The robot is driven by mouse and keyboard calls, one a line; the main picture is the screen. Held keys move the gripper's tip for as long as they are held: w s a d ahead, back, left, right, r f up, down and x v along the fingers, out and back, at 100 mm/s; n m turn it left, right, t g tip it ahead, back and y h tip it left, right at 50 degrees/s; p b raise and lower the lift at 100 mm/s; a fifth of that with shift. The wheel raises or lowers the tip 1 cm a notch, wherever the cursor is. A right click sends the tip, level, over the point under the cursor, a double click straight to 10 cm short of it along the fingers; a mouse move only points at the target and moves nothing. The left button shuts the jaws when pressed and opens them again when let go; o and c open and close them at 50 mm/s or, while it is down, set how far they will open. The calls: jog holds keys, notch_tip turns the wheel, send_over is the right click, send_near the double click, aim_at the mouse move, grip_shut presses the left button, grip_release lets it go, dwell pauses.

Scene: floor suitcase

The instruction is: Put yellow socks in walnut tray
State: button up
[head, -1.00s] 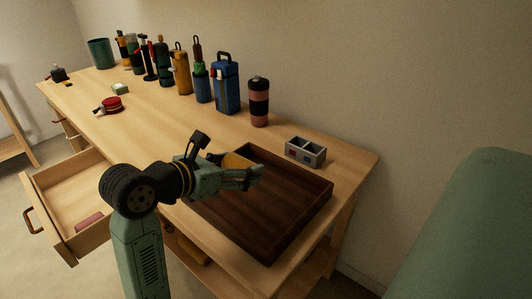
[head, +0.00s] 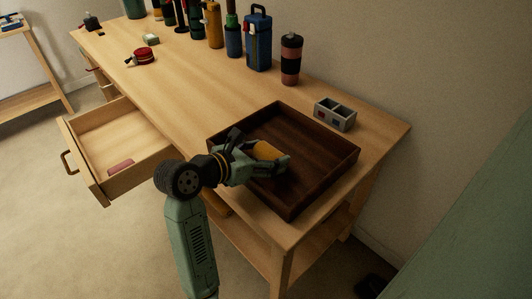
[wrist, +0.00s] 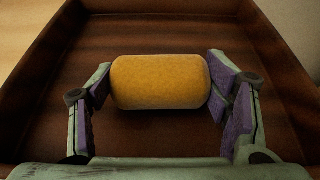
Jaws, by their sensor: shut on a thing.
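The yellow socks (head: 266,152) are a rolled, rounded bundle, and they also show in the wrist view (wrist: 160,82). My gripper (head: 268,160) is shut on them, with one purple-padded finger at each end of the roll in the wrist view (wrist: 158,95). The walnut tray (head: 318,183) is a dark, square, walled tray on the workbench. The gripper and the socks are over the inside of the tray. I cannot tell whether the socks touch the tray's floor.
A grey two-compartment box (head: 335,114) stands just behind the tray. An open drawer (head: 118,144) holds a pink item (head: 121,166). The middle of the bench (head: 185,85) is mostly clear.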

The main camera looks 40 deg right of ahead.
jog(key=shift+f, duration=0.1)
jog(key=shift+f+b, duration=0.15)
jog(key=shift+b, duration=0.15)
jog(key=o, duration=1.1)
jog(key=shift+r, duration=0.2)
